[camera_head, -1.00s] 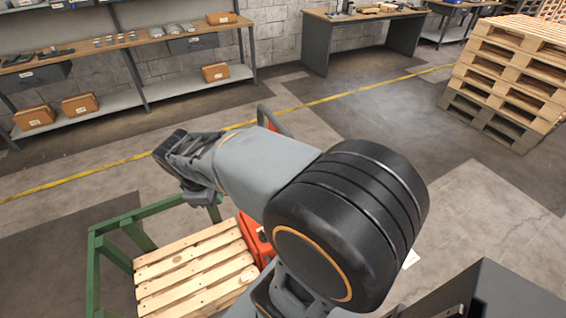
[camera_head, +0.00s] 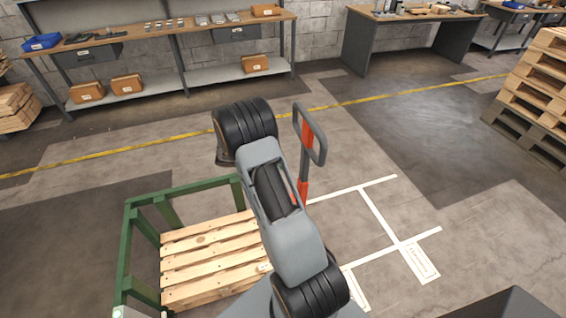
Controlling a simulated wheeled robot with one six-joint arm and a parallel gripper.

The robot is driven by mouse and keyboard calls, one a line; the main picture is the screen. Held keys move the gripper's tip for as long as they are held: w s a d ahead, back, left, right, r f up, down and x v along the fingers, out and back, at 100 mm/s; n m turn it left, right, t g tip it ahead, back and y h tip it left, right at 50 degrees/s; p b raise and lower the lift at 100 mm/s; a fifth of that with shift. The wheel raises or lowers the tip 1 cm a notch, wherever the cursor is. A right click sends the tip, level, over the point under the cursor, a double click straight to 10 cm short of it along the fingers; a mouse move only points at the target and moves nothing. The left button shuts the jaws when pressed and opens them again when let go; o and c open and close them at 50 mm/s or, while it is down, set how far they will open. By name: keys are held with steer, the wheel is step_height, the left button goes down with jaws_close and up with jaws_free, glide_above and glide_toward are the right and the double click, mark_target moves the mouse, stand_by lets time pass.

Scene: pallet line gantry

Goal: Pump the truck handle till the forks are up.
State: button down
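The truck handle (camera_head: 304,168) stands up as a red shaft with a dark grey and red loop grip, just right of my arm. Its lower end is hidden behind my arm, and the truck body does not show. The forks cannot be seen, so their height cannot be told. A wooden pallet (camera_head: 208,262) lies left of my arm, inside a green frame. My arm reaches up the middle of the picture, its black wrist joint left of the handle with a gap between them. My gripper's fingers do not show.
The green frame (camera_head: 126,245) borders the pallet at left and back. White lines (camera_head: 375,215) mark the open floor to the right. A workbench (camera_head: 170,38) and a desk (camera_head: 365,45) stand against the wall. Stacked pallets (camera_head: 530,110) stand at far right.

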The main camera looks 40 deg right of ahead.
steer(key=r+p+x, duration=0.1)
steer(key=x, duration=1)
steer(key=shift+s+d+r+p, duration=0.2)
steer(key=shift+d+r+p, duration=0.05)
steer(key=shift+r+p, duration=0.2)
